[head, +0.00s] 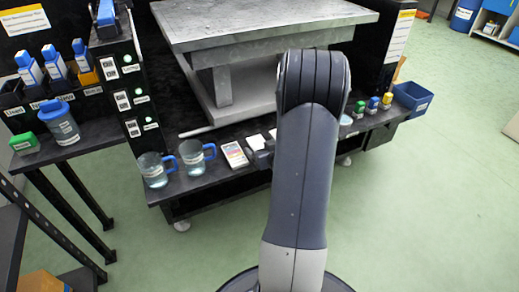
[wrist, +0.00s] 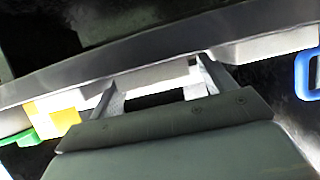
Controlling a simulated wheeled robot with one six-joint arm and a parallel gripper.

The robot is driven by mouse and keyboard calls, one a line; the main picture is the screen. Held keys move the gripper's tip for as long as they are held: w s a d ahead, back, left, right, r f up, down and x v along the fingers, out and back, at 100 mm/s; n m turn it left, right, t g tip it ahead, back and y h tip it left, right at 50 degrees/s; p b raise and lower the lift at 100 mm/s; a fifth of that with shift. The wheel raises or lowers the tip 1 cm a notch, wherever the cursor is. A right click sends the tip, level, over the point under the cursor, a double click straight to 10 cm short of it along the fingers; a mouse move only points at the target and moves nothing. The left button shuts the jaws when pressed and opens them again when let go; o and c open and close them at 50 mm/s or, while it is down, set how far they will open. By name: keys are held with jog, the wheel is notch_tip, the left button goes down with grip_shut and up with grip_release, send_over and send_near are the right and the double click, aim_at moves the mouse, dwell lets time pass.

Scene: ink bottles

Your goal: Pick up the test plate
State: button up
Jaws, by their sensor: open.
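I cannot tell for certain which thing is the test plate. A flat white card with a coloured end (head: 234,154) lies on the black bench, left of my arm. A smaller white flat piece (head: 256,142) lies just right of it, partly hidden. In the wrist view my gripper (wrist: 155,82) is open, with its two fingers apart. White pieces (wrist: 160,76) show between and behind the fingers, below a long grey bar (wrist: 140,58). No grip on them shows. In the head view my arm hides most of the gripper and the middle of the bench.
Two mugs with blue handles (head: 153,170) (head: 196,157) stand left of the card; one blue handle (wrist: 307,70) shows in the wrist view. A grey slab table (head: 265,22) rises behind. Small coloured bottles (head: 373,104) and a blue bin (head: 413,98) stand right. Green floor is free in front.

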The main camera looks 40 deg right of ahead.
jog(key=shift+c, duration=0.2)
jog(key=c, duration=1.1)
